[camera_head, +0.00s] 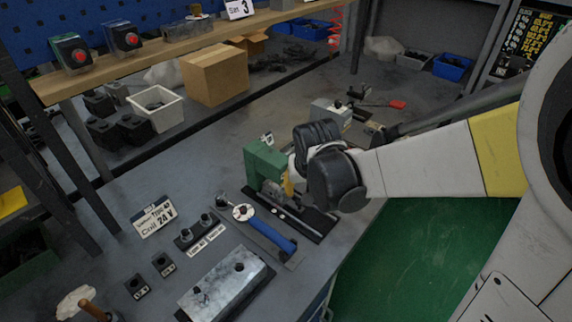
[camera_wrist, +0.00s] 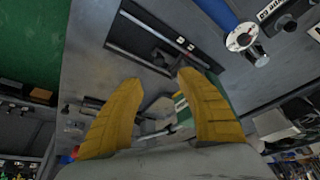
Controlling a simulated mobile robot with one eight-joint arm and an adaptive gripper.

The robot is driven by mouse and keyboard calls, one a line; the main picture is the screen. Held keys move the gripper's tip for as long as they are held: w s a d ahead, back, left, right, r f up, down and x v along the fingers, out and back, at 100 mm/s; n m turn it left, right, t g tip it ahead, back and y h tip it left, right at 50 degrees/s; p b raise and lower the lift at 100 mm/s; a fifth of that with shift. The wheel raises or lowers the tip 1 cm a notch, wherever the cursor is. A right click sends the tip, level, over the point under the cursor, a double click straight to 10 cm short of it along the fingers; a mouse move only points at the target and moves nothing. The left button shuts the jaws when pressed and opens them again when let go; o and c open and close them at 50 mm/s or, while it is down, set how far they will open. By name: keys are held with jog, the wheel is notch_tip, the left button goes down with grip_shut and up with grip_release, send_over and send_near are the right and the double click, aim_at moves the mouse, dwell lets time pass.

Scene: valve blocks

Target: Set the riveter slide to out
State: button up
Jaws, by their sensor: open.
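The riveter (camera_head: 264,163) is a green press on the bench in the head view, with a dark rail base (camera_head: 311,222) running toward the front right. In the wrist view, the dark frame with light rails (camera_wrist: 150,38) lies beyond my fingers, and a small dark block (camera_wrist: 166,62) sits at its near end. I cannot tell the slide's position. A green part (camera_wrist: 181,103) shows between my fingers, partly hidden by the right one. My gripper (camera_wrist: 159,80) is open, with yellow fingers apart and nothing seen held. In the head view it is beside the press, mostly hidden by my wrist.
A blue-handled torque wrench (camera_head: 270,234) lies left of the rail base. A metal block (camera_head: 227,285) stands in front. A grey box (camera_head: 330,112) and a red-handled tool (camera_head: 390,104) lie behind my wrist. A shelf (camera_head: 150,58) overhangs the back left.

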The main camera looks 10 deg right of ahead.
jog(key=b+x, duration=0.5)
jog(key=x, duration=0.6)
jog(key=shift+f, duration=0.35)
grip_shut()
